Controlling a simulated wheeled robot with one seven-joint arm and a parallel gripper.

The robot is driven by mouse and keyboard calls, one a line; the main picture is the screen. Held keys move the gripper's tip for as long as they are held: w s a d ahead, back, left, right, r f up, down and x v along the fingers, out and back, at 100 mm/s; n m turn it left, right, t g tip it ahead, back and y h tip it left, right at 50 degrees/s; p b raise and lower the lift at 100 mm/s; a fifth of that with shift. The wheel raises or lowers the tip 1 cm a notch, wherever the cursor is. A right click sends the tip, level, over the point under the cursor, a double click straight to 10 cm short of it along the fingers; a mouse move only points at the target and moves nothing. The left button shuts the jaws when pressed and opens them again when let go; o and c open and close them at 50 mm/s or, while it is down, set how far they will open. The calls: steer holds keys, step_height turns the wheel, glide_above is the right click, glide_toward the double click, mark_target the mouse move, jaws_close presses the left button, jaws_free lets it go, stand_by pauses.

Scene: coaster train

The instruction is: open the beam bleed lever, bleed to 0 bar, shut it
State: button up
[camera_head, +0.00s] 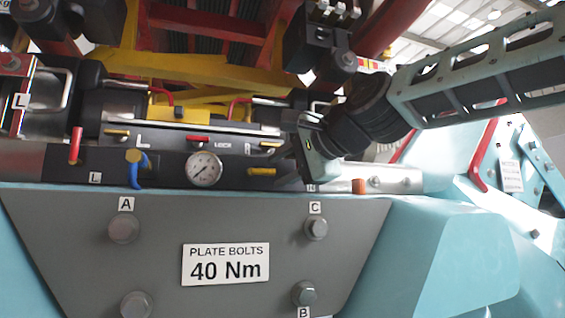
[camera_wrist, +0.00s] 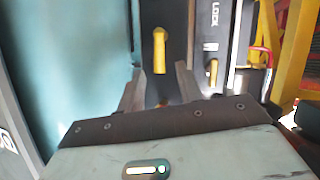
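A yellow lever (camera_head: 262,171) sits on the dark beam, right of the round pressure gauge (camera_head: 204,168); no readable label names it as the bleed lever. It also shows upright in the wrist view (camera_wrist: 159,50), lined up with the gap between my fingers. My gripper (camera_head: 287,163) is just right of this lever in the head view. In the wrist view, my gripper (camera_wrist: 158,88) is open, with nothing between the fingertips; the lever appears beyond them. The gauge dial is too small to read surely.
A blue lever (camera_head: 135,170), a red-handled lever (camera_head: 75,145) and a red lever (camera_head: 197,139) by the LOCK label are to the left. A smaller yellow lever (camera_wrist: 213,70) is close on the right. The grey bolt plate (camera_head: 225,225) lies below.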

jaws_close()
steer(key=shift+a, duration=0.1)
